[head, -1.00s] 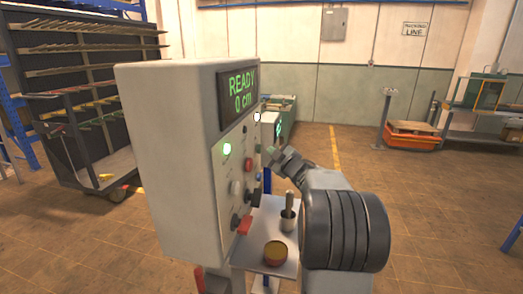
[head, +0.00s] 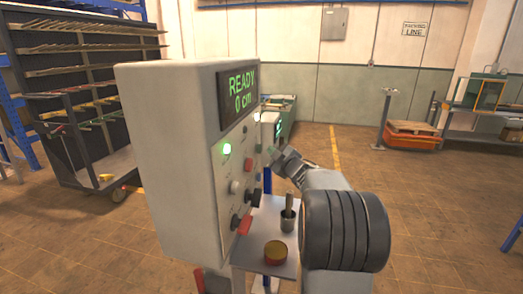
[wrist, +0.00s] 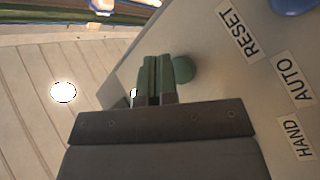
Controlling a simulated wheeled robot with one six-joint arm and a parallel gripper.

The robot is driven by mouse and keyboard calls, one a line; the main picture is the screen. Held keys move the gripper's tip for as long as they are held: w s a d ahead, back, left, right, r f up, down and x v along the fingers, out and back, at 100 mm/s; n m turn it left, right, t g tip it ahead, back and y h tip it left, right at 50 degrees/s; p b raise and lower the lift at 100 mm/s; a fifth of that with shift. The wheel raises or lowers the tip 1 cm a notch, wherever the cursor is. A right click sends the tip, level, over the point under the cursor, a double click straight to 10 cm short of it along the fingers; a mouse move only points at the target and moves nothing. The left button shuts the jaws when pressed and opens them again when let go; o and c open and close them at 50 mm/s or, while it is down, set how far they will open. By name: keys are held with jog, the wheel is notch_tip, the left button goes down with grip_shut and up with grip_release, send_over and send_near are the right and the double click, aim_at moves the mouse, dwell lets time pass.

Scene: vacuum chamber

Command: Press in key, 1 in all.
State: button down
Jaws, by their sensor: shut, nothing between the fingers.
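The control box (head: 165,165) stands at the centre left of the head view, with a display (head: 239,88) reading READY and 0 cm. Its panel is seen at a steep angle and carries several buttons and knobs. No control there is legibly labelled as the key. My gripper (wrist: 158,62) is shut and empty, its greenish fingertips close together near the panel. A round green button (wrist: 184,70) lies just right of the fingertips in the wrist view; I cannot tell whether they touch it. In the head view, my gripper (head: 271,153) is beside the panel face.
The wrist view shows RESET (wrist: 239,30), AUTO (wrist: 291,78) and HAND (wrist: 297,138) labels and a blue button (wrist: 292,4). A green lamp (head: 227,149) is lit.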

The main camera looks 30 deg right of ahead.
jog(key=shift+a, duration=0.1)
jog(key=shift+w+a, duration=0.2)
jog(key=shift+w, duration=0.1)
